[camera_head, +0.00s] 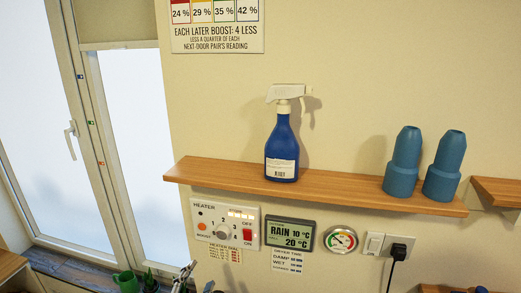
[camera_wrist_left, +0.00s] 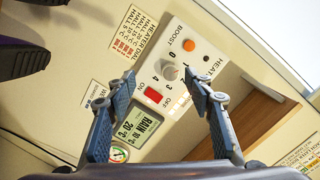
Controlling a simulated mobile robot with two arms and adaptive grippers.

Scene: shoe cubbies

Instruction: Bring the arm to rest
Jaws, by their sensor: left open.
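My left gripper (camera_head: 190,277) shows only in small part at the bottom edge of the head view, below the heater panel (camera_head: 225,222). In the left wrist view, the two fingers of my left gripper (camera_wrist_left: 160,87) stand apart with nothing between them. Behind the gap are the heater panel's grey dial (camera_wrist_left: 169,71), orange boost button (camera_wrist_left: 189,45) and red switch (camera_wrist_left: 153,95). The fingers appear clear of the panel, though the exact distance is hard to tell. My right gripper is not in view.
A wooden shelf (camera_head: 330,191) juts out above the panel. It holds a blue spray bottle (camera_head: 281,150) and two blue shoe-tree-like forms (camera_head: 404,165). A display (camera_head: 289,234), gauge (camera_head: 341,240) and plugged socket (camera_head: 398,249) are right of the panel. A window (camera_head: 140,120) is left.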

